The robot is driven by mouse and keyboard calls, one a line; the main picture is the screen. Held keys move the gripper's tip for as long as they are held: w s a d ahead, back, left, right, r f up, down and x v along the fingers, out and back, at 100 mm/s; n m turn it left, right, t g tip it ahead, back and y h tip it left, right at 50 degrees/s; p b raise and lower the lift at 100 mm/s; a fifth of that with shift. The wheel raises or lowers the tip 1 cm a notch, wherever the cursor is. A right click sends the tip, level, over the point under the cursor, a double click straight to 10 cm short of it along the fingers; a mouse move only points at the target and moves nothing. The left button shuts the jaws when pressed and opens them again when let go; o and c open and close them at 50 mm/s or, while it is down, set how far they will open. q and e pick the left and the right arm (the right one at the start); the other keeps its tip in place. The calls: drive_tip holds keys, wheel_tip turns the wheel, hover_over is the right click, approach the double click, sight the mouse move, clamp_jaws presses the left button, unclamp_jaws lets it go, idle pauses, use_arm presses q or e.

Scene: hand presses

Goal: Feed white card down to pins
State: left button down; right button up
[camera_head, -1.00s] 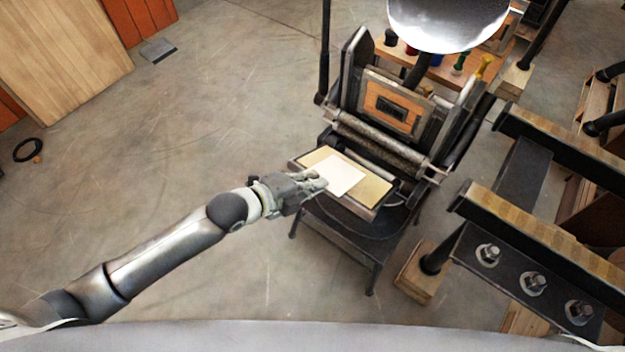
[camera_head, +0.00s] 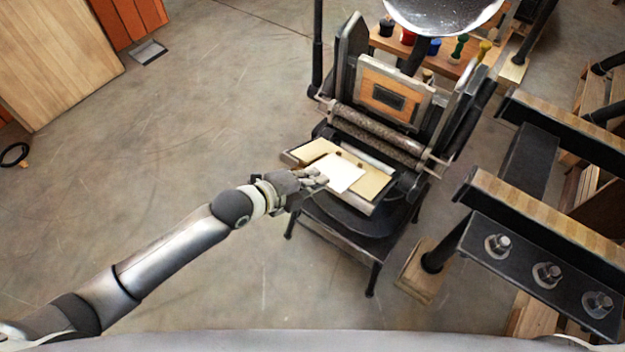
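The white card (camera_head: 341,173) lies over the tan packing of the press's platen (camera_head: 370,186), slightly askew to it. My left gripper (camera_head: 322,178) is at the card's left edge, with its fingers closed on that edge. Small dark pins (camera_head: 338,154) show on the platen near the card's upper edge. The card's upper edge lies close to the pins; I cannot tell whether it touches them. The hand press (camera_head: 370,130) stands with its rollers above the platen and a type form (camera_head: 388,97) behind them. My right gripper is not in view.
A round ink disc (camera_head: 443,12) sits at the top of the press. Ink pots (camera_head: 408,37) stand on a wooden shelf behind. A second press with a bolted dark bar (camera_head: 533,272) fills the right.

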use_arm(q)
drive_tip(key=c, duration=1.6)
unclamp_jaws()
drive_tip(key=shift+o, duration=0.2)
drive_tip(key=shift+s+a+r, duration=0.1)
drive_tip(key=shift+s+r, duration=0.05)
drive_tip(key=shift+c, duration=0.4)
drive_tip(key=shift+s+d+p+v, duration=0.15)
drive_tip(key=shift+p+v, duration=0.75)
drive_tip(key=shift+v, duration=0.1)
drive_tip(key=shift+s+d+p+v, duration=0.15)
drive_tip(key=shift+p+v, duration=0.7)
drive_tip(key=shift+v, duration=0.2)
